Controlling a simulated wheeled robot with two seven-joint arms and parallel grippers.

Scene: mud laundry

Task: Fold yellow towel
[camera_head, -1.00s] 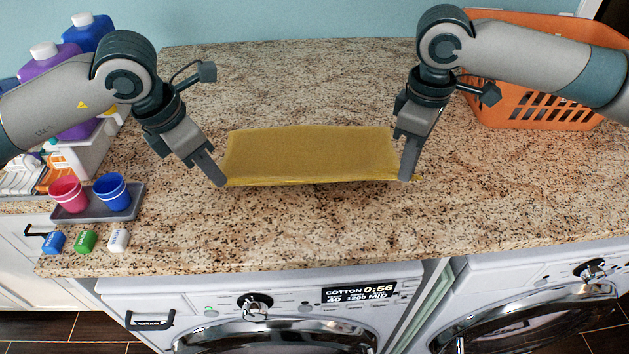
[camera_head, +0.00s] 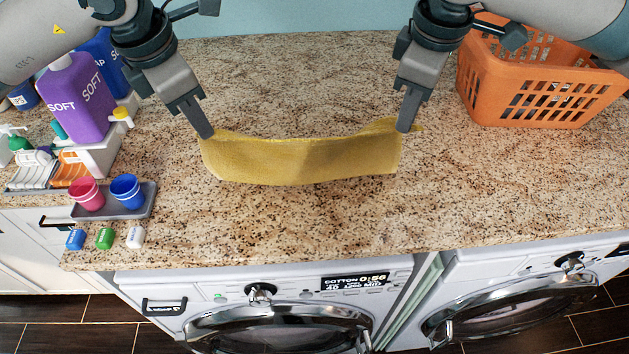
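The yellow towel (camera_head: 300,162) is a wide, short strip over the middle of the granite counter. Its top edge sags between its two upper corners and its front face hangs toward me. My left gripper (camera_head: 207,133) is shut on its upper left corner. My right gripper (camera_head: 404,127) is shut on its upper right corner, with a small bit of cloth showing just right of the fingers. Whether the lower edge touches the counter is hard to tell.
A grey tray (camera_head: 140,208) with a pink cup (camera_head: 87,193) and a blue cup (camera_head: 126,190) stands at the left. A purple SOFT bottle (camera_head: 78,98) is behind. An orange basket (camera_head: 540,85) stands back right. Counter in front of the towel is clear.

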